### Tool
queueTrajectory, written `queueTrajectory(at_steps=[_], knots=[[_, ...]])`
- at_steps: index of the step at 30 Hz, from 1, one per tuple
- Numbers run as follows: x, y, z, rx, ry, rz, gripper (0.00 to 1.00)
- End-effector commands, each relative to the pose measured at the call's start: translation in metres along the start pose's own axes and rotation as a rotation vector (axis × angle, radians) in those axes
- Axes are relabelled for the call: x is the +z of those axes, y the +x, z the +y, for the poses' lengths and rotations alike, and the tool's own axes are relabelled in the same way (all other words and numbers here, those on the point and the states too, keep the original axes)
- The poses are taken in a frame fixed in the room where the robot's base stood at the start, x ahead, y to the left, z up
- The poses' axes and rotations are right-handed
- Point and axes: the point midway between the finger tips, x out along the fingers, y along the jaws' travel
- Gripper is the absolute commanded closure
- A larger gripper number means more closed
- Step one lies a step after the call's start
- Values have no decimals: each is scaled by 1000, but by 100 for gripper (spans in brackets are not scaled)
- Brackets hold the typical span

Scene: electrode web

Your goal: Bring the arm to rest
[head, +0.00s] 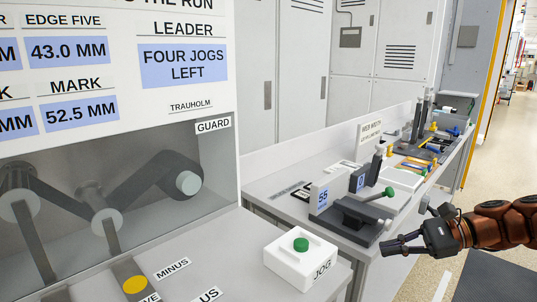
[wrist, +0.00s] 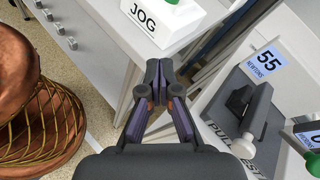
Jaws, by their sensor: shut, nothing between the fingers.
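My gripper (head: 388,247) is at the lower right of the head view, reaching in from the right edge on my brown arm. It is in front of the bench edge and holds nothing. In the wrist view my gripper (wrist: 158,68) points up the picture with its dark fingers together. The white JOG box (head: 301,262) with a green button stands on the counter to the left of my gripper. The box also shows at the top of the wrist view (wrist: 155,22), beyond the fingertips.
A dark pull-test fixture (head: 345,222) marked 55 stands on the bench near my gripper, with a green-knobbed lever. Trays and tools (head: 425,150) lie farther along. A guarded roller machine (head: 110,200) fills the left. The floor (head: 495,150) at right is clear.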

Motion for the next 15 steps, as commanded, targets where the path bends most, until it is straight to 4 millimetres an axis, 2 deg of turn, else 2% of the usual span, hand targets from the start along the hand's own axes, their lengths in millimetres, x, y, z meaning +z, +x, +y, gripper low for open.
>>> queueTrajectory(at_steps=[1,6,9,15], knots=[[13,22,10,67,-49,16,100],[40,80,51,276,-221,85,100],[49,106,81,398,-320,124,100],[56,136,145,632,-516,204,100]])
